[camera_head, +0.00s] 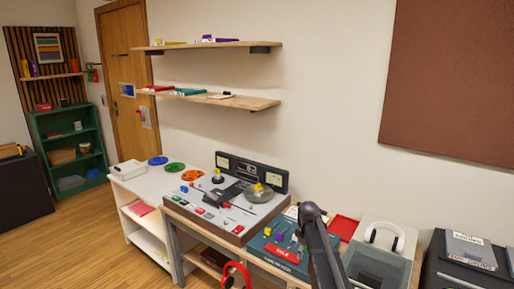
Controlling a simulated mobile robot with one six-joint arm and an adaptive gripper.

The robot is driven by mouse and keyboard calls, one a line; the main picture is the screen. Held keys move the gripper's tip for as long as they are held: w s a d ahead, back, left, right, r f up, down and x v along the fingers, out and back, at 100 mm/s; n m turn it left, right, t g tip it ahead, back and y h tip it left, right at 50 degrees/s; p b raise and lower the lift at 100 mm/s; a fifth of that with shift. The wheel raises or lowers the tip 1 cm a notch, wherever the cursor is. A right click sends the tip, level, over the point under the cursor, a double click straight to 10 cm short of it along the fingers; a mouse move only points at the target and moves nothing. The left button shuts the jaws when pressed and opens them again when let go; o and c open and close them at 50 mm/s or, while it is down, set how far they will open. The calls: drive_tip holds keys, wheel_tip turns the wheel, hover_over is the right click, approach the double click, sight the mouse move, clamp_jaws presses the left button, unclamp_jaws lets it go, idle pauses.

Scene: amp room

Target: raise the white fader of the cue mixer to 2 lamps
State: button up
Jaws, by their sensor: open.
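The cue mixer (262,243) is a dark teal panel on the wooden bench, right of the tape machine. It carries small coloured caps, among them yellow and magenta ones, and a red labelled block (273,250) near its front. I cannot make out the white fader's cap, its height or any lit lamps clearly. My dark arm rises from the bottom edge and covers the mixer's right side. My gripper (309,212) is at the arm's upper end, over the mixer's right part. It looks empty; its fingers are hard to tell apart, and whether it touches anything is unclear.
The tape machine (200,213) fills the bench's left side. Right of my arm are a red tray (343,228), white headphones (385,236) on a stand and a grey bin (375,268). Red headphones (236,272) hang at the bench front. Two shelves are on the wall above.

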drive_tip(key=s+a+m, duration=0.1)
drive_tip(key=s+m, duration=0.7)
drive_tip(key=s, duration=1.7)
drive_tip(key=shift+s+m, duration=0.2)
drive_tip(key=shift+m, duration=0.1)
